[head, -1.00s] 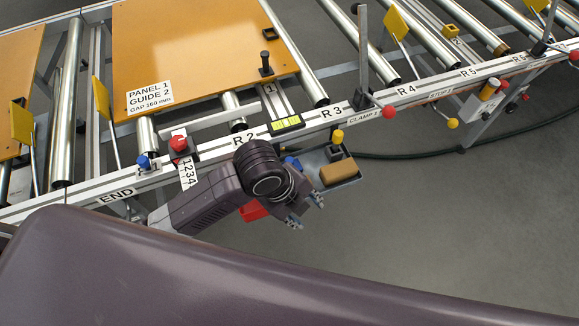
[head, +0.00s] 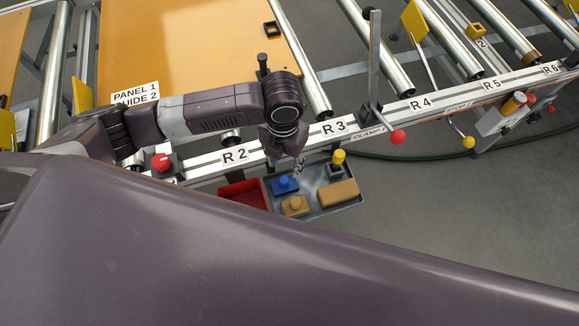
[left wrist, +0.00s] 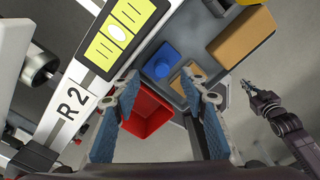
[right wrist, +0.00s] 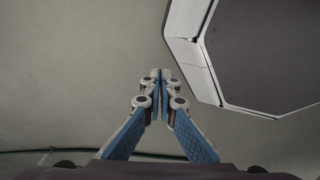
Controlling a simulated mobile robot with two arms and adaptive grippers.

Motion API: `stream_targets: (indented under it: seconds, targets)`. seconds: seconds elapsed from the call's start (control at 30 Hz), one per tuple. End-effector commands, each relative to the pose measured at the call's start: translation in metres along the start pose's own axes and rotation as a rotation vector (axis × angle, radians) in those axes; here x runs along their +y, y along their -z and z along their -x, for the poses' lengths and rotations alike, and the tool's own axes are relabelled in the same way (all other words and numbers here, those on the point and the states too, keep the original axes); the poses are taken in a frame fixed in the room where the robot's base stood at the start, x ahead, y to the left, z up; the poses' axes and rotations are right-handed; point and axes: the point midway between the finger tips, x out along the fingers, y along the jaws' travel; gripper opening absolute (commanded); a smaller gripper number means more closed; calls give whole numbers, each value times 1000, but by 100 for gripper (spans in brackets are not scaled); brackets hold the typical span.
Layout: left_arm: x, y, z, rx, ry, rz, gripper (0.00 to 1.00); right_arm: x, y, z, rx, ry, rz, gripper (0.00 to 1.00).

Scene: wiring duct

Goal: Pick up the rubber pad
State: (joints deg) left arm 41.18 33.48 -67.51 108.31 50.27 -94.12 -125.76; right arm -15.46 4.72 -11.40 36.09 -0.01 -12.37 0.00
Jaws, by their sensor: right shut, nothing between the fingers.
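A grey tray (head: 312,207) hangs at the rail's front edge. In it lie a plain tan block (head: 338,193), a smaller tan piece with a raised knob (head: 295,206) and a blue knobbed piece (head: 285,184). I cannot tell for sure which is the rubber pad; the plain tan block (left wrist: 243,37) looks most like a pad. My left gripper (head: 285,155) is above the tray's left part, open and empty. In the left wrist view its fingers (left wrist: 165,100) spread below the small tan piece (left wrist: 187,76). My right gripper (right wrist: 162,76) is shut and empty, apart from the tray.
A red bin (head: 243,194) adjoins the tray's left side. A yellow-knobbed black part (head: 338,160) stands at the tray's back. The rail carries a red-knobbed clamp post (head: 375,75). Open floor shows front right.

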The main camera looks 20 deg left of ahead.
Motion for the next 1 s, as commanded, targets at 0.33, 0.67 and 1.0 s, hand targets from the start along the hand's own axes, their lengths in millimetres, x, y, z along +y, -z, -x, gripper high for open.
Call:
stream_targets:
  seconds: [0.33,0.67,1.0]
  targets:
    - [-1,3,-38,5,-1,-1,40,-8,-49,8,-69,9,-1,0]
    - [-1,4,-76,1,-1,-2,40,-6,-33,9,-46,7,0,0]
    - [-1,4,-76,0,-1,-2,26,-9,-21,8,-28,10,-1,0]
